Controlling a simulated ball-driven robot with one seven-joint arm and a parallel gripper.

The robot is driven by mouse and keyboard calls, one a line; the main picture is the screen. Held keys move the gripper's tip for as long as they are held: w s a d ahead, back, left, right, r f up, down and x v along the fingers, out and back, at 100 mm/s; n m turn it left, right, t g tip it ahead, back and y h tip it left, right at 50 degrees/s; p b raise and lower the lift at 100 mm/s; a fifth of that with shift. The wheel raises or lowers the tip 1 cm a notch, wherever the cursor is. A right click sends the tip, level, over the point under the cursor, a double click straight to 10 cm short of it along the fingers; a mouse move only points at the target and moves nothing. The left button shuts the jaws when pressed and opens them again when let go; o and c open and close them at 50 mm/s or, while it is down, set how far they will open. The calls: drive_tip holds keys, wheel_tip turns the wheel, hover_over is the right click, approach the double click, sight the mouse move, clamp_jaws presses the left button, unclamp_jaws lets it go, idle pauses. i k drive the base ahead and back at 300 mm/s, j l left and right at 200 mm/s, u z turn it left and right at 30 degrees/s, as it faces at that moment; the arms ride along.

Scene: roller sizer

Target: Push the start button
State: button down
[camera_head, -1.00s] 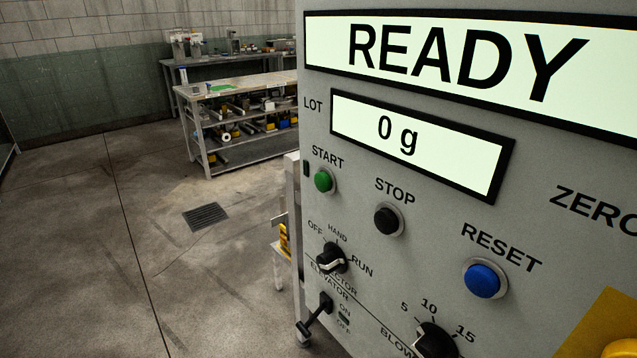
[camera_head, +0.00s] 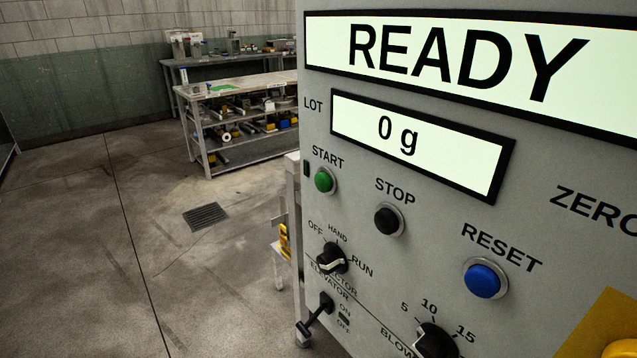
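The green start button (camera_head: 323,180) sits in a metal ring at the left of the grey control panel (camera_head: 520,250), under the label START. The upper display (camera_head: 470,60) reads READY. The lot display (camera_head: 420,140) reads 0 g. The black stop button (camera_head: 386,220) is to the right of and lower than the start button. The blue reset button (camera_head: 483,279) is further right and lower. My gripper is not in view, and nothing covers the start button.
Below the start button are a selector knob (camera_head: 331,259) and an elevator toggle (camera_head: 315,312). A blower dial (camera_head: 434,341) is at the bottom edge. A workbench (camera_head: 240,88) stands behind at the left. The floor left of the panel is open, with a drain grate (camera_head: 205,216).

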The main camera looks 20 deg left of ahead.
sight(324, 182)
drive_tip(key=j+u, duration=0.1)
drive_tip(key=u, duration=0.35)
drive_tip(key=i+u, duration=0.15)
drive_tip(key=u, duration=0.35)
drive_tip(key=i+u, duration=0.1)
drive_tip(key=u, duration=0.35)
drive_tip(key=i+j+u, duration=0.1)
drive_tip(key=u, duration=0.35)
